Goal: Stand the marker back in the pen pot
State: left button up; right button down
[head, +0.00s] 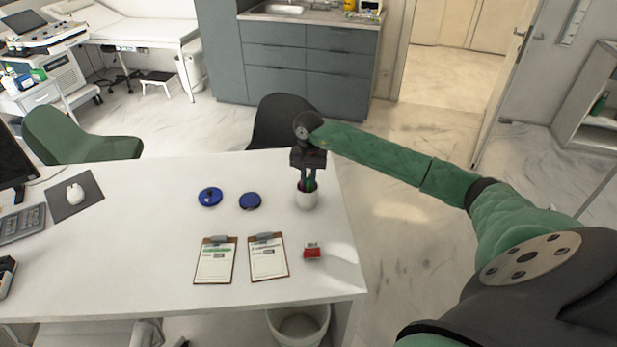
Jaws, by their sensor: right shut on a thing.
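The white pen pot (307,200) stands upright near the right edge of the white desk. Coloured pens (308,185) show at its mouth, dark, green and reddish. My right gripper (308,173) is directly above the pot, pointing down, and is shut on a slim thing that I take to be the marker. The gripper hides most of it, and at this size I cannot tell it apart from the pens or see how deep its lower end is. My left gripper is not in view.
A dark chair (281,120) stands behind the pot. A mouse (75,193) and keyboard (22,224) are at left.

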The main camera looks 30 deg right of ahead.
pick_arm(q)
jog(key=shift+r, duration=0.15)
pick_arm(e)
jog(key=shift+f, duration=0.1)
jog(key=c, duration=1.6)
grip_release()
jog(key=shift+c, duration=0.2)
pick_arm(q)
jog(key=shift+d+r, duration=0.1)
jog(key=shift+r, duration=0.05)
